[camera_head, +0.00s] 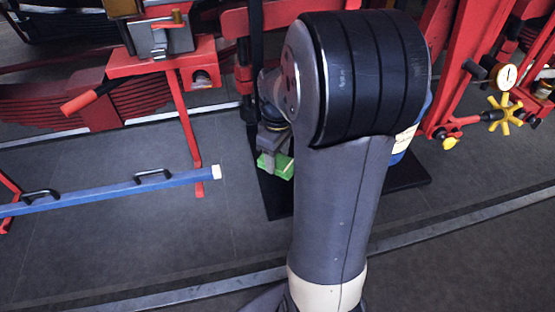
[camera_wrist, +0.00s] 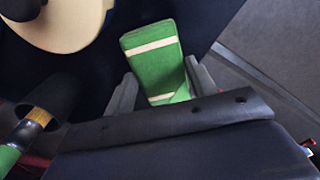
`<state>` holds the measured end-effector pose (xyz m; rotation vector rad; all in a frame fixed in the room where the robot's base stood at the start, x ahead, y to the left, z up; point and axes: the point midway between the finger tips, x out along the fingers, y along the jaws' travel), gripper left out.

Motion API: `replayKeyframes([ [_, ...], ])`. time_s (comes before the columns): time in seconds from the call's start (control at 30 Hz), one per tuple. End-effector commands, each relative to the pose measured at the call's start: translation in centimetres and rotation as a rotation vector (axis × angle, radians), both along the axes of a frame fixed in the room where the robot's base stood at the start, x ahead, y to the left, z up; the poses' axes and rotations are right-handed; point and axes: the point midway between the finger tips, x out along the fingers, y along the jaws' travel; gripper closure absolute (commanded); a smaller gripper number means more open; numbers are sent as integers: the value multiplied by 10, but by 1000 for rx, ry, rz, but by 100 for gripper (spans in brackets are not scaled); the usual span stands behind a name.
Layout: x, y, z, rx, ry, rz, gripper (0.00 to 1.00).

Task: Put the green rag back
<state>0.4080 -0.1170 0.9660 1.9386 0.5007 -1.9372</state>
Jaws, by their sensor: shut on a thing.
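The green rag (camera_wrist: 158,75) is a folded green block with pale stripes, between the two fingers of my gripper (camera_wrist: 160,93) in the wrist view. My gripper is shut on it. In the head view the rag (camera_head: 283,166) shows as a small green patch below my gripper (camera_head: 272,158), left of my arm. It is over or near a dark mat (camera_head: 280,203); I cannot tell whether it touches the mat. My arm hides much of the area behind it.
A blue bar (camera_head: 110,190) with black handles and a white end lies at the left. A red stand with a vise (camera_head: 160,40) is at upper left. A red frame with a gauge (camera_head: 507,76) and yellow handwheel (camera_head: 505,115) stands at right. Grey floor is clear at lower left.

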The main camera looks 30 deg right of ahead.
Motion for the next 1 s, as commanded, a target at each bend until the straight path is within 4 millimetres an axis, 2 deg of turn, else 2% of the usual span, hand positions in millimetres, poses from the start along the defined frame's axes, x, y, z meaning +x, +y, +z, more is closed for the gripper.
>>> replayKeyframes([
  [0.03, 0, 0, -9, 1, 4, 0, 64],
  [0.13, 0, 0, -18, 0, 2, 0, 64],
  [0.37, 0, 0, -20, 0, 1, 0, 64],
  [0.4, 0, 0, -20, 0, 1, 0, 43],
  [0.63, 0, 0, -20, 0, 1, 0, 24],
  [0.87, 0, 0, -19, -1, 0, 0, 24],
  [1.0, 1, 0, -8, -1, -4, 0, 24],
])
